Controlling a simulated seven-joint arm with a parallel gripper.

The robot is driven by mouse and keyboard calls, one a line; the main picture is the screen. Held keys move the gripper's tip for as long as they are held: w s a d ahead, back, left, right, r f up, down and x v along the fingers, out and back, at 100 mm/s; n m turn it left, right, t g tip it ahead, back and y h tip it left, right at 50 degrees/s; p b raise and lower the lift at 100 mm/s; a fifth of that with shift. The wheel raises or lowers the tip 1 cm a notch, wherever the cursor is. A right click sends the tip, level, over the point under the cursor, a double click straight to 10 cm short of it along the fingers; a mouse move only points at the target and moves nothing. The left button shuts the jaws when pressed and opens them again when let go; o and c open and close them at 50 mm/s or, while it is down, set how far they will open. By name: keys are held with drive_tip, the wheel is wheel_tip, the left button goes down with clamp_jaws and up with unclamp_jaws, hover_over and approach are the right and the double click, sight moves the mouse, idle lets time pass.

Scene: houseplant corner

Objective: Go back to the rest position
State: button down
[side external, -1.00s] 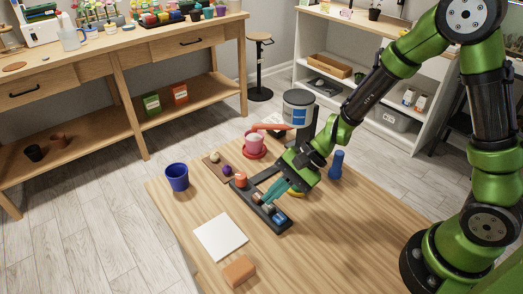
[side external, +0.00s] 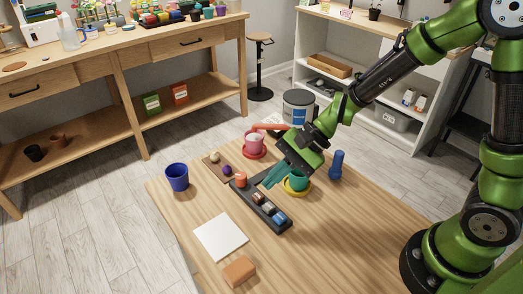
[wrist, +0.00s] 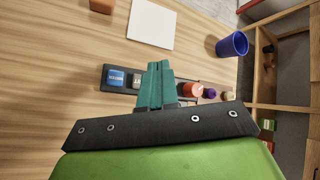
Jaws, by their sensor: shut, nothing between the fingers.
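My gripper (side external: 269,181) has teal fingers, which are together with nothing between them. In the side external view it is above the dark tray (side external: 284,229), near the tray's far half. In the wrist view the gripper (wrist: 156,66) points over the tray (wrist: 122,88), and its fingers hide the middle of it. The tray holds several small items, including an orange one (side external: 241,180) at the far end and a blue one (side external: 280,217) at the near end. The fingers appear apart from these items.
A green pot (side external: 298,180) on a yellow saucer (side external: 293,191) stands close behind my gripper. A blue bottle-like object (side external: 336,165), a pink pot (side external: 253,140) on a red saucer, and a blue pot (side external: 177,177) stand around. A white square (side external: 220,237) and brown block (side external: 239,270) lie in front.

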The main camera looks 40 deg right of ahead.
idle(0.6)
drive_tip(key=s+d+r+n+t+h, duration=0.4)
drive_tip(key=s+d+r+n+h, duration=0.2)
drive_tip(key=s+d+r, duration=0.5)
wheel_tip(320, 180, up, 4)
drive_tip(key=d+n, duration=0.2)
drive_tip(key=shift+s+d+f+n+h, duration=0.2)
drive_tip(key=shift+n+h, duration=0.1)
drive_tip(key=shift+h, duration=0.1)
idle(0.6)
